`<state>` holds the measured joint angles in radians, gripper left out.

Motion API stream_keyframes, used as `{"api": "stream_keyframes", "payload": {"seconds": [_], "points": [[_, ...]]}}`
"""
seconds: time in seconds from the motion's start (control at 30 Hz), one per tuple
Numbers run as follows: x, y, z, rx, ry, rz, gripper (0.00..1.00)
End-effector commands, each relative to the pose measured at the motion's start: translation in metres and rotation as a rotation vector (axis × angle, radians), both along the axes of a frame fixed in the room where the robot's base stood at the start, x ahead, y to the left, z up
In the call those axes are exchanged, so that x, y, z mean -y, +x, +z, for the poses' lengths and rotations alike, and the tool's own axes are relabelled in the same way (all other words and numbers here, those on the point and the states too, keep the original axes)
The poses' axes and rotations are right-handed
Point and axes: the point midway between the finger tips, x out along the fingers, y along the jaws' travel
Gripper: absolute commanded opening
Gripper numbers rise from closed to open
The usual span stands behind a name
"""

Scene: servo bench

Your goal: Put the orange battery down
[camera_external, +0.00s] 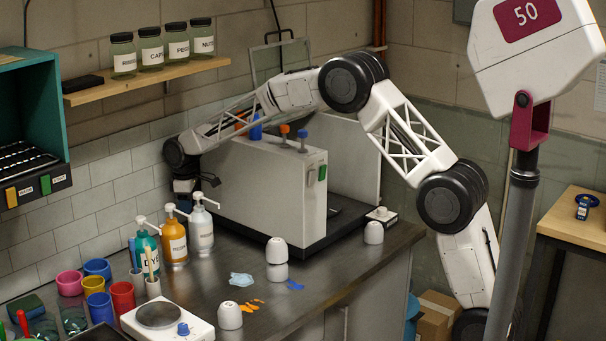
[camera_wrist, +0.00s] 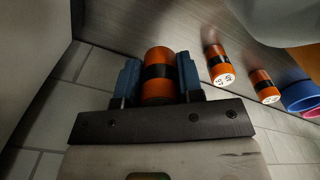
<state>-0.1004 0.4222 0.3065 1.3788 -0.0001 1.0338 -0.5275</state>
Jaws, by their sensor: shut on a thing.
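In the wrist view my gripper (camera_wrist: 158,72) is shut on an orange battery (camera_wrist: 157,90) with a black band, held between its two blue fingers. In the external view the end of my arm is by the tiled wall, behind the left end of the large grey machine (camera_external: 250,185). The held battery cannot be made out there. Two more orange batteries with black bands are on the metal bench in the wrist view, a nearer one (camera_wrist: 213,52) and a farther one (camera_wrist: 260,77). Whether the held battery touches the bench is unclear.
A blue cup (camera_wrist: 299,96) shows at the wrist view's right edge. White domed pieces (camera_external: 277,250) and coloured spills (camera_external: 241,280) are in front of the machine.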

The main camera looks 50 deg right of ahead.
Motion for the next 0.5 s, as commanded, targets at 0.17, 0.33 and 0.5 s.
{"api": "stream_keyframes", "payload": {"seconds": [0.17, 0.33, 0.5], "points": [[0.0, 0.0, 0.0, 0.0, 0.0, 0.0, 0.04], [0.0, 0.0, -0.002, 0.0, 0.0, 0.0, 0.04], [0.0, 0.0, -0.016, -0.002, 0.0, 0.0, 0.04]]}}
